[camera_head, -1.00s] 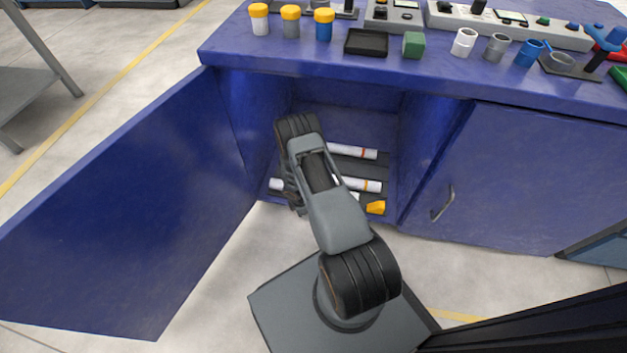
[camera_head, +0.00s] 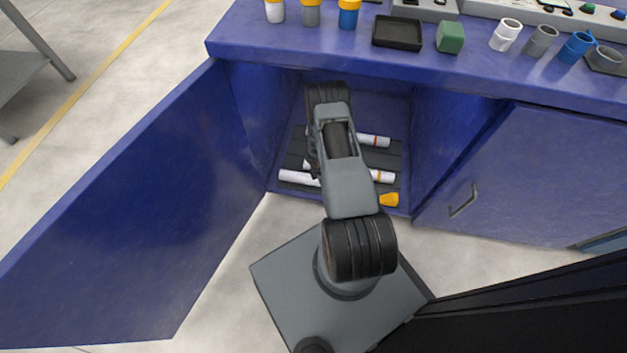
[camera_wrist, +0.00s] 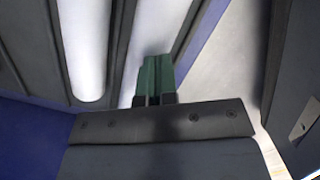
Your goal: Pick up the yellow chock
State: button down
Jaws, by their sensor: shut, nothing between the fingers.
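The yellow chock (camera_head: 389,200) lies at the front right of the open cabinet's floor, by the front edge, in the head view. It does not show in the wrist view. My gripper (camera_wrist: 154,78) shows in the wrist view with its green fingers together and nothing between them. It points into the cabinet, close to a white pipe. In the head view my arm reaches into the cabinet and hides the gripper's fingers, so its exact gap to the chock cannot be told.
White pipes (camera_head: 299,178) lie on dark racks in the cabinet. One white pipe (camera_wrist: 85,45) is close in the wrist view. Cups and a green block (camera_head: 450,37) stand on top.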

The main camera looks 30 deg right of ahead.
jog(key=d, duration=0.2)
jog(key=s+d+f, duration=0.1)
jog(key=shift+f+b, duration=0.3)
jog(key=shift+b, duration=0.25)
